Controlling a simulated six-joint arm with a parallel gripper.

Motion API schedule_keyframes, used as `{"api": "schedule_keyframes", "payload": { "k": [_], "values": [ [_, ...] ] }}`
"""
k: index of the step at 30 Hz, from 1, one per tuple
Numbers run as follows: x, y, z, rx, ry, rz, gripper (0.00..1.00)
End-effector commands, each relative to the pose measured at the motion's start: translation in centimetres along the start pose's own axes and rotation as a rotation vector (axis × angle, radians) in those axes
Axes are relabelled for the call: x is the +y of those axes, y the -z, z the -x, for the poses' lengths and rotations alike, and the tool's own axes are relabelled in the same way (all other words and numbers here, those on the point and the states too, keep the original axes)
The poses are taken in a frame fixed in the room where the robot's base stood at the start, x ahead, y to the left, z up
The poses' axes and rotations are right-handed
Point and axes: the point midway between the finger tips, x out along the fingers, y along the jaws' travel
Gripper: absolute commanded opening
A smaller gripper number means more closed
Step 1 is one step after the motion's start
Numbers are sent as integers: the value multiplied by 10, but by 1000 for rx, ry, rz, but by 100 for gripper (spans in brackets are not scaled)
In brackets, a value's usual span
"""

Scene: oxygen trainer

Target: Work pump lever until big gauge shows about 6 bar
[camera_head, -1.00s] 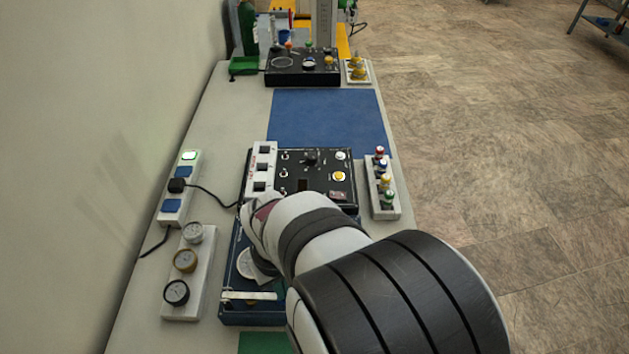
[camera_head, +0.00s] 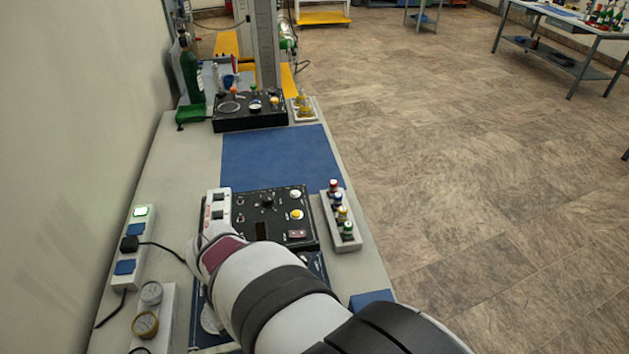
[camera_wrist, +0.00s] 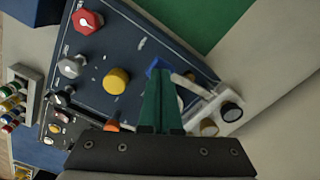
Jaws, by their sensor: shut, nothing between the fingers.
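The blue pump panel (camera_wrist: 100,80) fills the middle of the wrist view, with a red knob (camera_wrist: 87,21), a grey knob (camera_wrist: 71,66) and a yellow knob (camera_wrist: 116,80). A pale bar with a blue end (camera_wrist: 188,82), which looks like the pump lever, lies across the panel's edge. My gripper (camera_wrist: 160,72) is shut and empty, with its green fingertips beside or over the bar's blue end; I cannot tell if they touch. In the head view my arm hides the gripper and most of the panel. A pale round dial (camera_head: 209,320), perhaps the big gauge, is partly hidden there; its reading is unreadable.
A power strip (camera_head: 130,262) and a strip of small gauges (camera_head: 170,300) are at left. The blue mat (camera_head: 280,157) is clear.

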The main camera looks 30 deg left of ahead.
Motion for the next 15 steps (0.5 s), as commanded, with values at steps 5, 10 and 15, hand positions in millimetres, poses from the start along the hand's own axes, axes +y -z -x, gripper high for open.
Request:
{"api": "schedule_keyframes", "payload": {
  "k": [5, 10, 15],
  "values": [
    [0, 0, -8, -2, 0, 0, 0],
    [0, 0, -17, -2, 1, -1, 0],
    [0, 0, -25, -2, 1, -1, 0]
  ]
}}
